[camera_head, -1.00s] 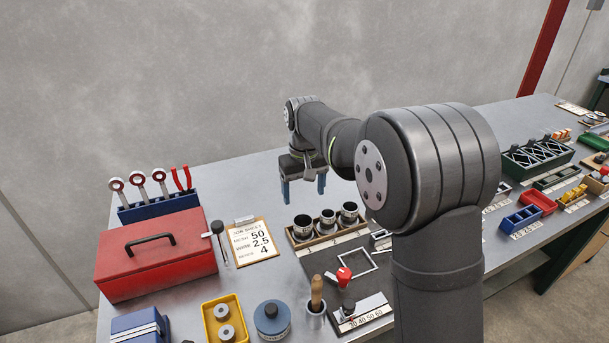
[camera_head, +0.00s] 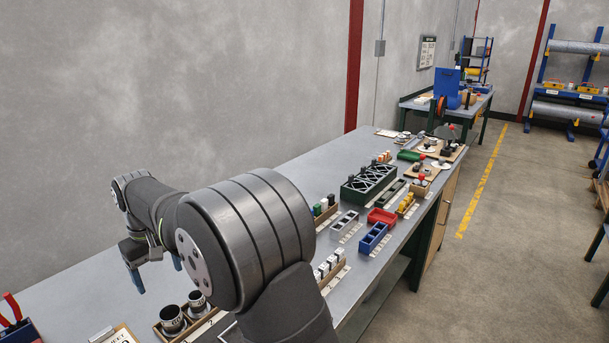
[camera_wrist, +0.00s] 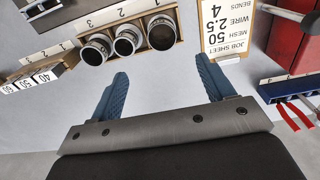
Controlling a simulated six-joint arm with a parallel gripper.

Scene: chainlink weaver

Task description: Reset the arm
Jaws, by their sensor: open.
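My gripper (camera_head: 154,272) hangs over the left part of the grey workbench (camera_head: 305,160) in the head view, with its blue fingers pointing down. In the wrist view, my gripper (camera_wrist: 161,92) has its two blue fingers spread apart, and nothing is between them but bare bench top. It is open and empty. My arm's large grey joint hides part of the bench in the head view.
A wooden rack with several dark cups (camera_wrist: 128,40) is near the fingers, beside the job sheet (camera_wrist: 227,28). A red toolbox (camera_wrist: 290,35) and red-handled pliers (camera_wrist: 294,117) are at right. Green, red and blue trays (camera_head: 374,238) line the bench further right.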

